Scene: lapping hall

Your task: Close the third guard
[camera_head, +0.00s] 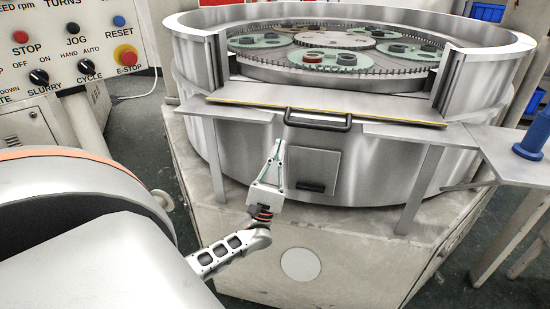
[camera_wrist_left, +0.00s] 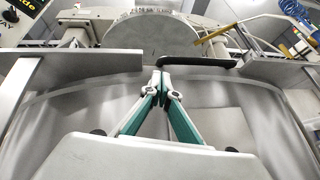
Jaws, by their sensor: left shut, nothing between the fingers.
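The round steel lapping machine (camera_head: 380,165) has a gap in its rim at the front. Across this gap lies a guard panel (camera_head: 260,92) with a yellow edge strip, low and leaving the gap open. A black bar handle (camera_head: 318,124) sits at its front middle; it also shows in the wrist view (camera_wrist_left: 205,63). My left gripper (camera_head: 278,146) is shut and empty, with green fingers pointing up. Its tips are below and left of the handle in the head view. In the wrist view the tips (camera_wrist_left: 161,72) appear close to the handle's left end; contact cannot be told.
Gear-like carriers (camera_head: 335,58) lie on the plate inside the rim. A control panel (camera_head: 75,40) with buttons stands at the left. A side shelf (camera_head: 510,150) carries a blue spool-like part (camera_head: 535,135) at the right. A small hatch (camera_head: 313,172) is below the handle.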

